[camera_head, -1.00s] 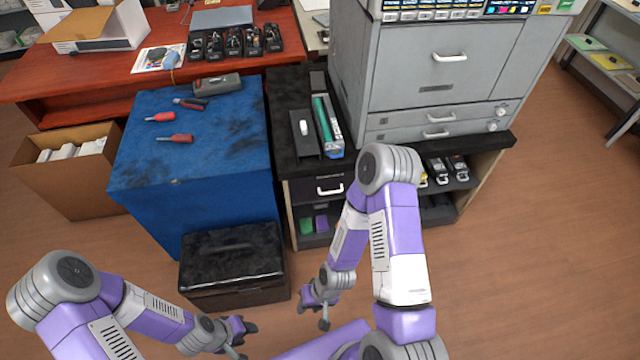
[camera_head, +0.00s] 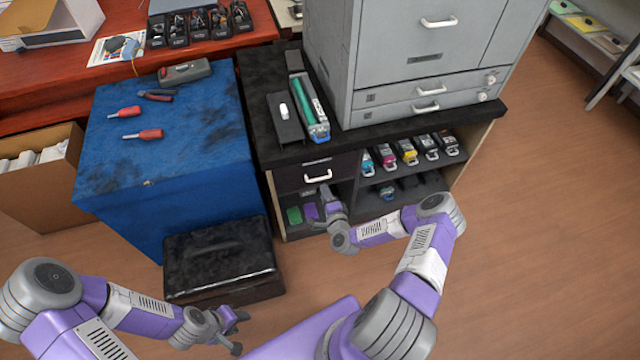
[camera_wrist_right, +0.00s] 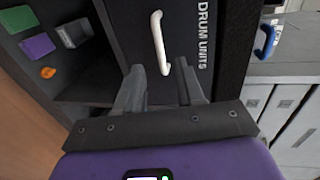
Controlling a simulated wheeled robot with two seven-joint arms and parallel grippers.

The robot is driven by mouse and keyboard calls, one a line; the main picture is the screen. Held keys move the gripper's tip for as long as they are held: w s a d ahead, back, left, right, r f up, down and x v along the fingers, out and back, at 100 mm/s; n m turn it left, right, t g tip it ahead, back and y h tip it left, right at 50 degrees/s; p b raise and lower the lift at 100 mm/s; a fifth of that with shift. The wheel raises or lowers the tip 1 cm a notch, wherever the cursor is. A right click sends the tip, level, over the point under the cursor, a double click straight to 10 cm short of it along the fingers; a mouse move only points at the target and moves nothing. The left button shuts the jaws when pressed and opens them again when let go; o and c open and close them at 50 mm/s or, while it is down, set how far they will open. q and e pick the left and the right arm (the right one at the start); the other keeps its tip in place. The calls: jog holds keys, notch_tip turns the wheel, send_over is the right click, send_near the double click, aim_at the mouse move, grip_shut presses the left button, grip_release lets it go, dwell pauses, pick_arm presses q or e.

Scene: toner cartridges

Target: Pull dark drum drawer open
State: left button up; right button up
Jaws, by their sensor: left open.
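The dark drum drawer (camera_head: 290,178) is shut in the black cabinet under the worktop, with a white bar handle (camera_head: 318,178). In the right wrist view the drawer front (camera_wrist_right: 185,30) reads "DRUM UNITS", and its white handle (camera_wrist_right: 158,38) stands just ahead of and between my finger tips. My right gripper (camera_head: 322,200) is just below and in front of the drawer; in the wrist view (camera_wrist_right: 160,70) its fingers are apart with nothing gripped. My left gripper (camera_head: 238,325) is open and empty, low in front of the black case.
Below the drawer is an open shelf with green (camera_head: 294,215) and purple (camera_head: 310,211) items. Several cartridges (camera_head: 408,153) sit on the shelf to its right. A black case (camera_head: 220,258) and blue bench (camera_head: 170,150) stand left. The grey printer (camera_head: 400,60) sits on the worktop.

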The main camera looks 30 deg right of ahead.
jog(key=b+x, duration=0.2)
jog(key=x, duration=0.5)
jog(key=shift+w, duration=0.1)
grip_shut()
